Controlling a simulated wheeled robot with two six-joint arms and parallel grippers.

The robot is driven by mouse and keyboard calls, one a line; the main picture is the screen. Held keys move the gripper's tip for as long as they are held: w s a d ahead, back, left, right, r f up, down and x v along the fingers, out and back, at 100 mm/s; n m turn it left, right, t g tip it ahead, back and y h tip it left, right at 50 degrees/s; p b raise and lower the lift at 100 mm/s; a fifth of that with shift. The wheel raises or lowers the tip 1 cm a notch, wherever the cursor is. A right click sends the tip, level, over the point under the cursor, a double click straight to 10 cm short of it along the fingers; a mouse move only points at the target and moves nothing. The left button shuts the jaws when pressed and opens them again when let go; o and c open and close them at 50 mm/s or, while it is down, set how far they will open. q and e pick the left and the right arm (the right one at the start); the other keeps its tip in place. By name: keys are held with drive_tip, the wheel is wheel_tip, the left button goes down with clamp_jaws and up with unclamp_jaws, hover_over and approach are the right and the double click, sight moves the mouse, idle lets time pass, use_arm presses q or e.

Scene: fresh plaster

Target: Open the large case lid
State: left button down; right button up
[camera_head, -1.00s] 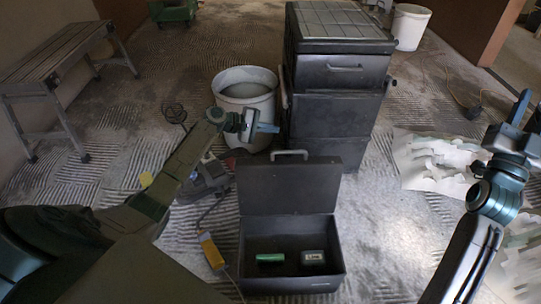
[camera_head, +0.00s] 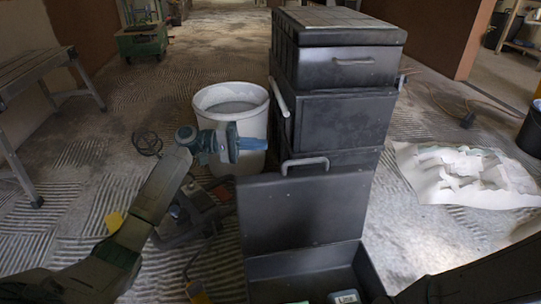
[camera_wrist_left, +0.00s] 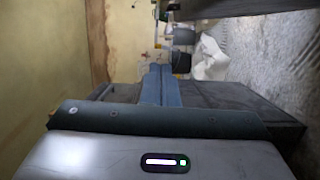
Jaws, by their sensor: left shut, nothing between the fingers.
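A dark case (camera_head: 262,270) stands open at the bottom of the head view. Its lid (camera_head: 300,212) stands upright with a grey handle (camera_head: 305,163) on its top edge. The case's lower front is cut off by the frame. Behind it is a tall stack of dark cases (camera_head: 345,125); its top lid (camera_head: 345,32) is down. My left gripper (camera_head: 252,143) is shut and empty, in front of the white bucket and left of the stack. Its blue fingers lie together in the left wrist view (camera_wrist_left: 160,85). My right gripper is not in view.
A white bucket (camera_head: 232,100) stands left of the stack. Tools and a cable (camera_head: 180,205) lie on the floor below it. A bench (camera_head: 40,75) is at the left. White crumpled sheeting (camera_head: 465,175) lies at the right. A black bucket (camera_head: 533,130) stands at the right edge.

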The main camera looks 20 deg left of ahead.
sight(297, 178)
use_arm(q)
drive_tip(key=d+b, duration=0.6)
drive_tip(key=d, duration=0.4)
drive_tip(key=shift+d+b, duration=0.35)
drive_tip(key=shift+s+f, duration=0.1)
drive_tip(key=s+d+m+p, duration=0.1)
drive_tip(key=s+r+m+p, duration=0.1)
drive_tip(key=s+d+r+y+p, duration=0.1)
drive_tip(key=s+p, duration=0.1)
drive_tip(key=shift+d+m, duration=0.35)
drive_tip(key=shift+m, duration=0.05)
drive_tip(key=shift+s+d+f, duration=0.2)
drive_tip(key=shift+s, duration=0.1)
drive_tip(key=shift+a, duration=0.15)
